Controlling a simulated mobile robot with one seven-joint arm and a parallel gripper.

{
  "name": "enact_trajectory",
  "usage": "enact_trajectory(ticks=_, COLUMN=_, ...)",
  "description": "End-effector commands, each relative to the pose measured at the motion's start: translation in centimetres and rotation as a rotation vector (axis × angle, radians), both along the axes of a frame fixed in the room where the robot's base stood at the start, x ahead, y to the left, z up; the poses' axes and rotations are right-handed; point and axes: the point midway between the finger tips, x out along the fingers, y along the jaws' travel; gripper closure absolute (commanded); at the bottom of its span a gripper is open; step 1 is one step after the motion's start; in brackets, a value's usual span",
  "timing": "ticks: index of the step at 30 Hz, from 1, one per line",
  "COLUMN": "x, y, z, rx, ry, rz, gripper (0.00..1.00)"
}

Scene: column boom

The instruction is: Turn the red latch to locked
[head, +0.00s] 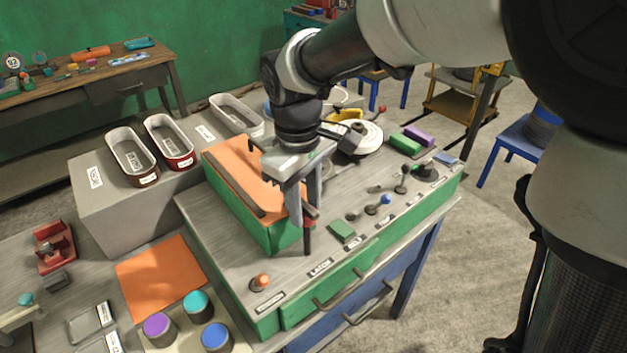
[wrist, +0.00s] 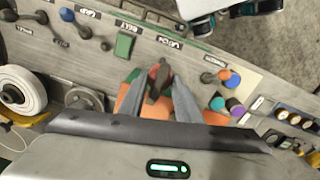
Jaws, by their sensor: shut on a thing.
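The red latch (head: 308,222) is on the front part of the grey-topped green console, behind a label that appears to read LATCH (head: 320,268). Only a red part and a dark lever show. My gripper (head: 307,224) points down and is shut on it. In the wrist view the dark lever (wrist: 157,82) sits between my two fingers (wrist: 157,88), with a bit of red at its far end. The fingers hide much of the latch, and I cannot tell its exact angle.
An orange-topped green block (head: 235,180) stands close left of my gripper. A white round reel (head: 361,138) is behind.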

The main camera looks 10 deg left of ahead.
Motion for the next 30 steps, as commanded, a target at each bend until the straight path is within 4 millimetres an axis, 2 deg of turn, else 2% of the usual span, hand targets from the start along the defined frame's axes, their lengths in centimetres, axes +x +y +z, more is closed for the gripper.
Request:
enact_trajectory(ticks=12, x=0.1, y=0.0, z=0.1, rx=0.0, ry=-0.002, rz=0.009, gripper=0.92)
enact_trajectory(ticks=13, x=0.0, y=0.0, z=0.1, rx=0.0, ry=-0.002, rz=0.009, gripper=0.65)
enact_trajectory(ticks=15, x=0.0, y=0.0, z=0.0, rx=0.0, ry=-0.002, rz=0.009, gripper=0.53)
enact_trajectory(ticks=16, x=0.0, y=0.0, z=0.0, rx=0.0, ry=-0.002, rz=0.008, gripper=0.51)
enact_trajectory(ticks=25, x=0.0, y=0.0, z=0.2, rx=0.0, ry=-0.001, rz=0.007, gripper=0.51)
enact_trajectory(ticks=30, x=0.0, y=0.1, z=2.0, rx=0.001, ry=-0.005, rz=0.007, gripper=0.51)
